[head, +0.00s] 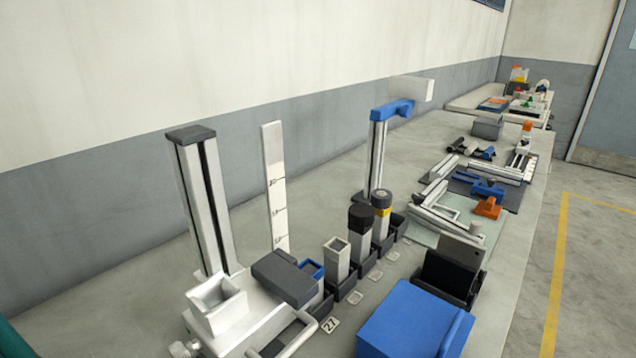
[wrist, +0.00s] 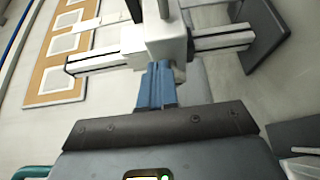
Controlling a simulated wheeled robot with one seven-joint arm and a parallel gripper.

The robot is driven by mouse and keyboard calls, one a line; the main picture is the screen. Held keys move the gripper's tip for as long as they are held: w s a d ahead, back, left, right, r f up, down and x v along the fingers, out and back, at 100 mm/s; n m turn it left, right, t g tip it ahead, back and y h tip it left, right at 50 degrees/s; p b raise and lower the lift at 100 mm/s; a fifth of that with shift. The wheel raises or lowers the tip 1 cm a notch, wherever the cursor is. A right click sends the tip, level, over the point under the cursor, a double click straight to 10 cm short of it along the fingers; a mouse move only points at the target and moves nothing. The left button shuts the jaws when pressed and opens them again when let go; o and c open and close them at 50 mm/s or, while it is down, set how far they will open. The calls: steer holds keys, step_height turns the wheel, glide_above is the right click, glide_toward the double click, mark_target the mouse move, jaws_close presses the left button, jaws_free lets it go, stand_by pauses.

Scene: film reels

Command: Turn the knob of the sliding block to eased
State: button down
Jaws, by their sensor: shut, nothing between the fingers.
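In the wrist view, my gripper (wrist: 157,70) has its blue fingers together, with nothing between them. The fingertips are just in front of a white block (wrist: 165,45) on a pale, dark-slotted rail (wrist: 222,38). This looks like the sliding block, but I cannot be sure. Whether the fingers touch it is unclear. No setting marks are readable. My gripper is not visible in the head view, and I cannot pick out this block there.
A dark plate (wrist: 262,35) stands at the rail's right end. A brown board with pale squares (wrist: 52,92) lies left. The floor (head: 600,290) at right is clear.

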steer(key=shift+s+r, duration=0.1)
steer(key=shift+r, duration=0.05)
stand_by(0.4)
steer(key=shift+s+d+p, duration=0.15)
steer(key=shift+d+p, duration=0.05)
steer(key=shift+p, duration=0.15)
steer(key=s+a, duration=0.3)
steer(key=s, duration=0.1)
steer(key=shift+s+a, duration=0.25)
steer(key=shift+a, duration=0.15)
steer(key=shift+s, duration=0.1)
